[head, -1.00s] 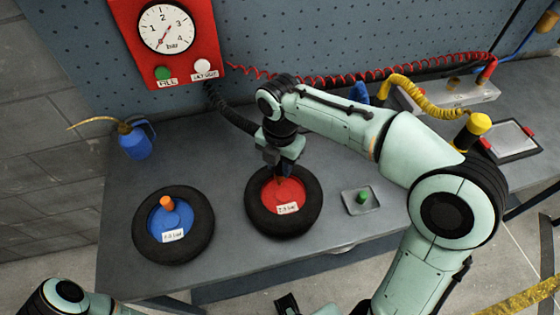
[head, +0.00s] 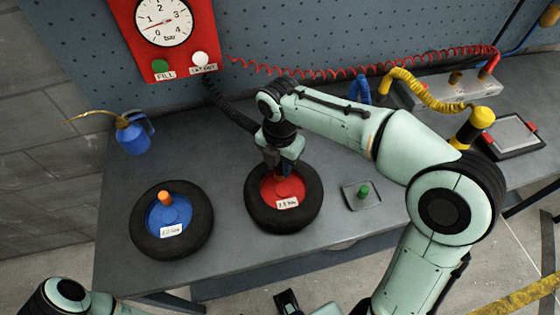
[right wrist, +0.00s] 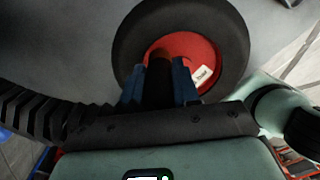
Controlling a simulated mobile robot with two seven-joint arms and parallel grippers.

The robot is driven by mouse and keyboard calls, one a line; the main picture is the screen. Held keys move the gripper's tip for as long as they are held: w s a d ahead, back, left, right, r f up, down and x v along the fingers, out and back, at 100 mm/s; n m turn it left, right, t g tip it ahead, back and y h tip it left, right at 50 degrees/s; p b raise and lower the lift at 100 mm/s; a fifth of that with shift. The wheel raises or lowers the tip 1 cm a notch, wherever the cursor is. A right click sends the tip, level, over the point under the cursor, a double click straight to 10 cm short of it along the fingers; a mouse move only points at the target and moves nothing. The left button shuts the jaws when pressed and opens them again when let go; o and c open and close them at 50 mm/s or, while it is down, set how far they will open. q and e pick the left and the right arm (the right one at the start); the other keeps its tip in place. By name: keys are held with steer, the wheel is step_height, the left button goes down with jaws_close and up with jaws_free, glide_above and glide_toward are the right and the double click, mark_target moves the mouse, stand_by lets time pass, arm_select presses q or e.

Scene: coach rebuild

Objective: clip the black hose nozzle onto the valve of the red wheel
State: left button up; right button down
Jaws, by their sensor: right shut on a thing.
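The red wheel (head: 294,188) lies flat on the bench in a black tyre, with a white label on its hub. My right gripper (head: 275,166) is over the hub, shut on the black hose nozzle. In the right wrist view its blue fingers (right wrist: 160,88) flank the dark nozzle (right wrist: 157,84), which points down onto the red hub (right wrist: 190,48). The wheel's valve is hidden behind nozzle and fingers, so I cannot tell whether they are joined. A dark part at the bottom edge may be my left gripper (head: 288,302); its jaws are unclear.
A blue wheel (head: 168,212) with an orange cap lies left. A small tray (head: 351,205) with a green cap (head: 364,189) is right. The black hose (head: 232,112) runs from the red gauge panel (head: 127,50). A blue oil can (head: 133,138) stands at the back left.

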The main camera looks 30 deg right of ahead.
steer(key=shift+r, duration=0.1)
steer(key=c, duration=0.7)
jaws_free()
steer(key=shift+c, duration=0.2)
arm_select(q)
steer(key=r+p, duration=0.1)
steer(key=w+r+p, duration=0.1)
steer(key=r+p, duration=0.1)
steer(key=shift+w+r, duration=0.2)
steer(key=shift+w, duration=0.05)
arm_select(e)
step_height(320, 180, up, 13)
steer(key=shift+r, duration=0.2)
